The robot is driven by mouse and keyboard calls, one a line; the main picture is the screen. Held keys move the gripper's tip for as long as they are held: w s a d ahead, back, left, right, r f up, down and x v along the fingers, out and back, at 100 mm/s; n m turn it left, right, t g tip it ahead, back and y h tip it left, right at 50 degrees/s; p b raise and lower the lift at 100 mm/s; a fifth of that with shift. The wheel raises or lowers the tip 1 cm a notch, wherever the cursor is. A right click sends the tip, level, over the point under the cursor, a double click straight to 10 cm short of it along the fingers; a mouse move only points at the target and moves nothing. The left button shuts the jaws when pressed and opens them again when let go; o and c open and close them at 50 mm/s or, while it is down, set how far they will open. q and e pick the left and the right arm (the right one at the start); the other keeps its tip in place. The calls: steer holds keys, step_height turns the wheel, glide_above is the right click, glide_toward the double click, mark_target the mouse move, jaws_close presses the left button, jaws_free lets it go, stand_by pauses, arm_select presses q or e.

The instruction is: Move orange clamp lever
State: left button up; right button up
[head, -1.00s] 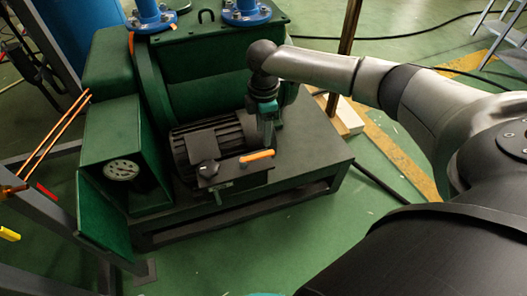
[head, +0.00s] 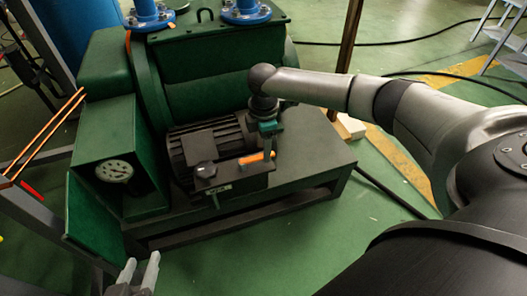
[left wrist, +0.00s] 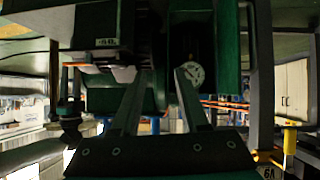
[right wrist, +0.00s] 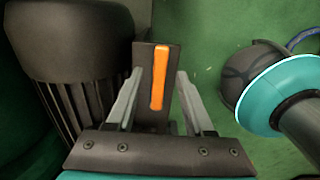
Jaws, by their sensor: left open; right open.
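The orange clamp lever (head: 252,158) lies on a small dark plate (head: 230,183) in front of the ribbed black motor on the green machine. In the right wrist view the lever (right wrist: 160,78) runs lengthwise between the two fingers of my right gripper (right wrist: 159,90). These fingers are apart, with a gap on each side of the lever. In the head view my right gripper (head: 270,150) is at the lever's right end, partly hiding it. My left gripper (head: 141,261) is open and empty at the bottom left, well away from the lever; its spread fingers also show in the left wrist view (left wrist: 162,75).
The black motor (head: 205,140) stands directly beside the lever plate. A green box with a round gauge (head: 114,171) is left of it, with its door open. Blue flanged pipes (head: 245,10) rise at the back. Green floor is free in front of the machine.

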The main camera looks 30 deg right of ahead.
arm_select(q)
steer(key=shift+w+d+r+t+h+b, duration=0.15)
steer(key=shift+d+t+h+b, duration=0.1)
steer(key=shift+d+t, duration=0.15)
steer(key=shift+w+d+r+t+h+b, duration=0.15)
steer(key=shift+d+t+h, duration=0.1)
steer(key=shift+d+t, duration=0.15)
arm_select(e)
steer(key=shift+f, duration=0.7)
arm_select(q)
steer(key=shift+s, duration=0.1)
arm_select(e)
steer(key=shift+c, duration=0.3)
jaws_close()
